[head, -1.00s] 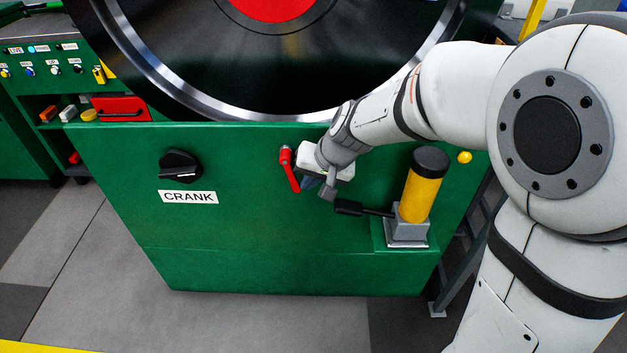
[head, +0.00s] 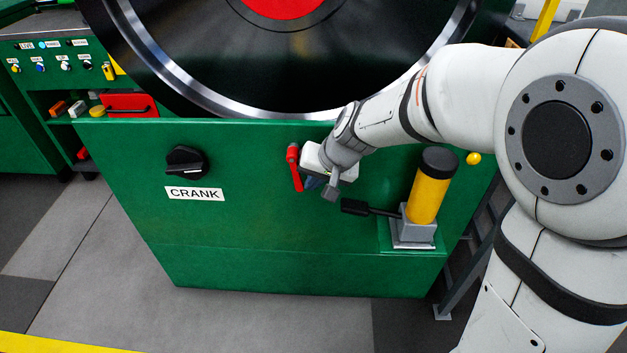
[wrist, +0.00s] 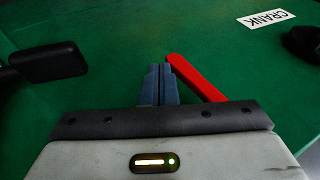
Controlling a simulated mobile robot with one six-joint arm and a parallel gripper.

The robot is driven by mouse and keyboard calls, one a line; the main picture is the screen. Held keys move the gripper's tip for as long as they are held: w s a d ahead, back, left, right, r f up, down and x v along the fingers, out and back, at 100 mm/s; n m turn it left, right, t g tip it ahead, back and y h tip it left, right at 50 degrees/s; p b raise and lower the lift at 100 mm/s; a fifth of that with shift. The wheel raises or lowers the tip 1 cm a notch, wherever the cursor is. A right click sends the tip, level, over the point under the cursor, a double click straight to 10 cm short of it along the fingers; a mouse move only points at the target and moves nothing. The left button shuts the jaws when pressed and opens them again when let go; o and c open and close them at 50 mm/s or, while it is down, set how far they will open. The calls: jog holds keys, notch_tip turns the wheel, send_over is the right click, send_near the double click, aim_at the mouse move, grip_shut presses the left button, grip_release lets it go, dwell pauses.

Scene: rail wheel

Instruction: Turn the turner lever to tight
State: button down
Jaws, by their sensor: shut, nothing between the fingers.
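A red lever (head: 295,168) is on the green cabinet front, right of the CRANK label in the head view. It hangs down, its lower end tilted slightly to the right. In the wrist view the red lever (wrist: 198,80) slants beside the right side of my fingers. My gripper (head: 313,183) is just right of the lever in the head view. In the wrist view my gripper (wrist: 158,72) has its two blue-grey fingers together with nothing between them. The fingers are very close to the lever; I cannot tell if they touch it. No "tight" marking shows.
A black knob (head: 186,162) sits above the CRANK label (head: 194,194). A yellow cylinder with a black cap (head: 430,188) and a black-ended handle (head: 355,207) stand to the right. A large wheel (head: 270,75) is above the green cabinet (head: 250,260).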

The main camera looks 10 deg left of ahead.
jog(key=shift+r, duration=0.1)
jog(key=s+d+r+n+p, duration=0.1)
jog(key=s+d+r+p, duration=0.3)
jog(key=d+r, duration=0.55)
jog(key=w+a+f+b, duration=0.3)
jog(key=w+a+f, duration=0.1)
jog(key=a+f, duration=0.4)
jog(key=shift+a+f+t+y+b, duration=0.2)
jog(key=shift+a+t+y+b, duration=0.15)
jog(key=shift+a, duration=0.35)
jog(key=shift+a+f, duration=0.1)
